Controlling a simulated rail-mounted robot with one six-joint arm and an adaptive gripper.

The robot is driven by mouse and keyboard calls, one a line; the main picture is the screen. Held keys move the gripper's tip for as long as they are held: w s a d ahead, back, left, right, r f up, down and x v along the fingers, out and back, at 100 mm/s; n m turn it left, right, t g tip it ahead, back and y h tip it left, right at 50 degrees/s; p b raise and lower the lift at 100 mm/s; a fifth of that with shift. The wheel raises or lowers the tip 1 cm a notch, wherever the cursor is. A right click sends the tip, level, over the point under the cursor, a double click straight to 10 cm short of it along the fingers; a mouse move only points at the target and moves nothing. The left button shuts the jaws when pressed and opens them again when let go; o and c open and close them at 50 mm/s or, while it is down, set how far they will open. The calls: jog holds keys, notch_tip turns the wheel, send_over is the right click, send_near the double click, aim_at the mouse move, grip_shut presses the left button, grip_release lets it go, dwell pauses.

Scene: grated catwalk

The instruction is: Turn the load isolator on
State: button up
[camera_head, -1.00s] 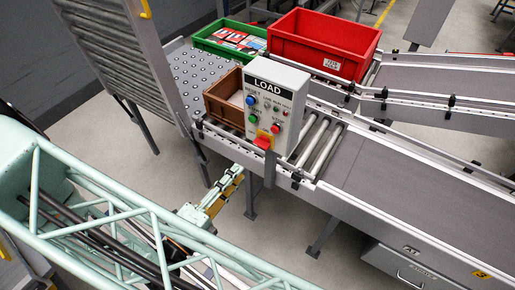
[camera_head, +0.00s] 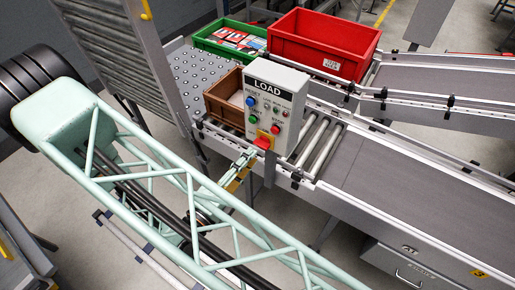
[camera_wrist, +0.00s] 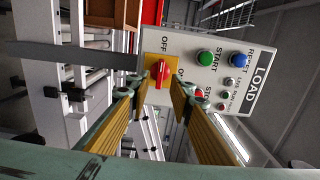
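The load isolator is a red rotary knob on a yellow plate at the bottom of the grey LOAD panel (camera_head: 290,88). The knob (camera_head: 262,142) also shows in the wrist view (camera_wrist: 160,75), where its red handle runs up and down in the picture. An OFF label sits above it and an ON label, partly covered, to its right. My gripper (camera_head: 244,160) is just in front of the panel. In the wrist view my gripper (camera_wrist: 157,88) is open, its yellow-padded fingers spread to either side of the knob. Contact with it cannot be told.
Green START (camera_wrist: 205,57) and blue RESET (camera_wrist: 237,60) buttons sit on the panel; a red STOP button is partly hidden by a finger. A brown bin (camera_head: 222,103) stands behind the panel. Roller conveyor (camera_head: 318,140) runs alongside.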

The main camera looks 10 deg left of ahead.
aim_at(262, 143)
jog(key=shift+p+x, duration=0.35)
jog(key=shift+x, duration=2.25)
grip_shut()
